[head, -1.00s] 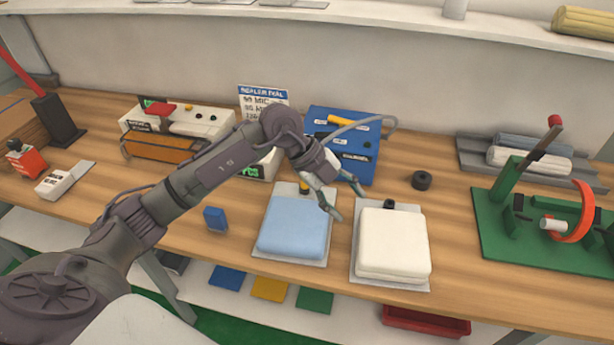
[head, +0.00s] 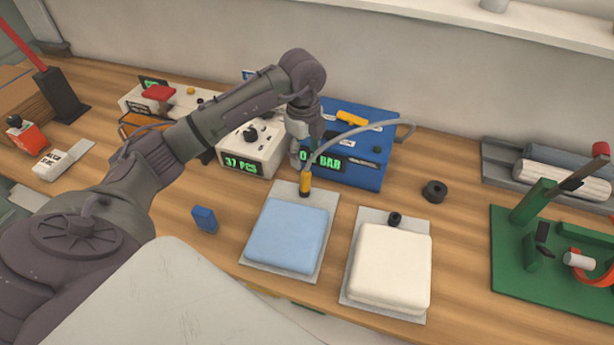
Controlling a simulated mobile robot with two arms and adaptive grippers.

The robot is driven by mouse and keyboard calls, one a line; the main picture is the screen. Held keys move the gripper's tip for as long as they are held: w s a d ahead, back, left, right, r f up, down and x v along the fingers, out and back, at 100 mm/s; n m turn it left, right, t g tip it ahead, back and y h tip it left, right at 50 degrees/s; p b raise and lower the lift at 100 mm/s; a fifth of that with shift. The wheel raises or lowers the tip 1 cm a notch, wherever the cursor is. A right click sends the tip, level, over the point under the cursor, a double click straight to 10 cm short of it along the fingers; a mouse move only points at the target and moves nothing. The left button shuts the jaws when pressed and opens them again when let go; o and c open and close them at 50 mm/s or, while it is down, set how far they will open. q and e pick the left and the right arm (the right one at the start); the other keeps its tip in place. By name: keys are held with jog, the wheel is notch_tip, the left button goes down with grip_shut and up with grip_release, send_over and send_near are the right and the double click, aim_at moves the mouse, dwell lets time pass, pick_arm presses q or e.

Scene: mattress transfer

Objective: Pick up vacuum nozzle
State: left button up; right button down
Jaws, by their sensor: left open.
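The vacuum nozzle (head: 305,184) is a small yellow piece with a dark end. It stands at the back edge of the light blue mattress (head: 288,236), and a grey hose runs from it to the blue vacuum unit (head: 368,172). My left gripper (head: 306,160) points down just behind and above the nozzle, in front of the blue unit. It is open and empty, with its fingers partly hidden against the hose and the unit. I cannot tell whether it touches the hose. My right gripper is not in view.
A white mattress (head: 390,266) with a black valve (head: 395,218) lies on a grey sheet to the right. A white box with a green display (head: 252,152) stands left of the gripper. A small blue block (head: 204,219) and black ring (head: 434,191) stand on the wooden bench.

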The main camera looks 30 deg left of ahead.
aim_at(306, 170)
pick_arm(q)
notch_tip(306, 170, down, 3)
jog(key=shift+w+f, duration=0.1)
notch_tip(306, 170, down, 3)
jog(key=shift+w+r+p, duration=0.1)
jog(key=shift+p, duration=0.95)
notch_tip(306, 170, down, 3)
jog(key=shift+r+p, duration=0.2)
jog(key=shift+p, duration=0.1)
jog(key=shift+f, duration=0.4)
jog(key=shift+w+f, duration=0.1)
jog(key=shift+c, duration=0.2)
grip_shut()
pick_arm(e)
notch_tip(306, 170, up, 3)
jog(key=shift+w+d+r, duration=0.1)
